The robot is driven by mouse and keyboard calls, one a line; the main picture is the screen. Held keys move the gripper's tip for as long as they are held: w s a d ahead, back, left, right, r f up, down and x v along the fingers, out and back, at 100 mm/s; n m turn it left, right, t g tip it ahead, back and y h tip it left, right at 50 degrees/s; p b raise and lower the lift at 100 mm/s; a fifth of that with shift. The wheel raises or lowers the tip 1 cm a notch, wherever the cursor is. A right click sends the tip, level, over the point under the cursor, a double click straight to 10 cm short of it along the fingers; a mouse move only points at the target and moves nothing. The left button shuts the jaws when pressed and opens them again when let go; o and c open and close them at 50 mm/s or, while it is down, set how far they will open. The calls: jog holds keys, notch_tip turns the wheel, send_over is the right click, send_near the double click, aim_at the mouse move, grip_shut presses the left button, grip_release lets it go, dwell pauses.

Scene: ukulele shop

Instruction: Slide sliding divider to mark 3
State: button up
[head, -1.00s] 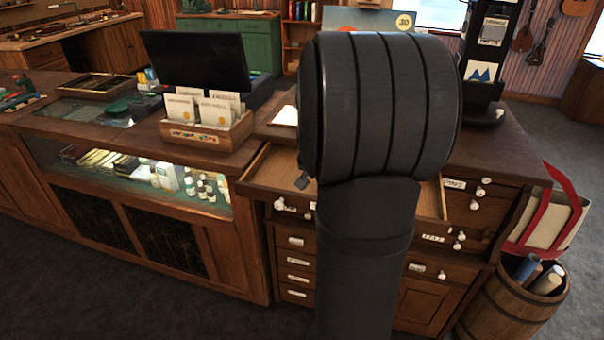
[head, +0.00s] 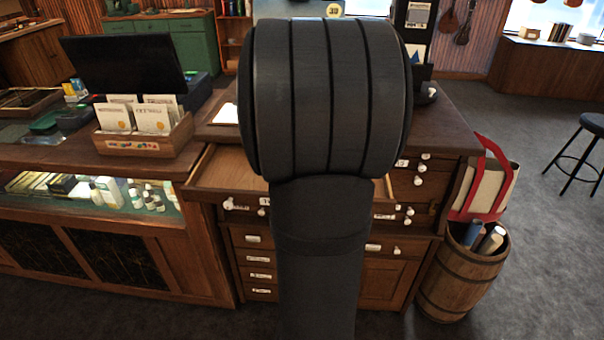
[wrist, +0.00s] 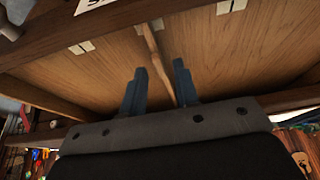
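The open wooden drawer (head: 225,170) is in the chest behind my arm in the head view. The wrist view looks into its pale wooden interior (wrist: 235,65). The sliding divider (wrist: 155,45) is a thin wooden strip running across the drawer floor. My gripper (wrist: 160,66) is open, with one dark finger on each side of the divider and visible gaps between. Small pale marks show along the drawer edge: one at left (wrist: 81,47), one by the divider's far end (wrist: 157,24), one at right (wrist: 230,6). Their numbers are unreadable. My arm hides gripper and divider in the head view.
A box of cards (head: 145,135) and a dark monitor (head: 125,65) stand on the counter left of the drawer. A barrel with rolls (head: 460,275) and a red-handled bag (head: 487,185) are at right. Open floor lies beyond them.

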dwell(0.3)
jog(key=v, duration=1.7)
jog(key=shift+r, duration=0.2)
jog(key=x, duration=1.7)
jog(key=shift+f, duration=0.25)
jog(key=shift+o, duration=1.3)
jog(key=shift+r, duration=0.1)
jog(key=o, duration=1.3)
notch_tip(320, 180, up, 15)
jog(key=shift+f, duration=0.1)
jog(key=shift+c, duration=0.2)
jog(key=x, duration=0.9)
jog(key=shift+w+f, duration=0.1)
jog(key=shift+f, duration=0.2)
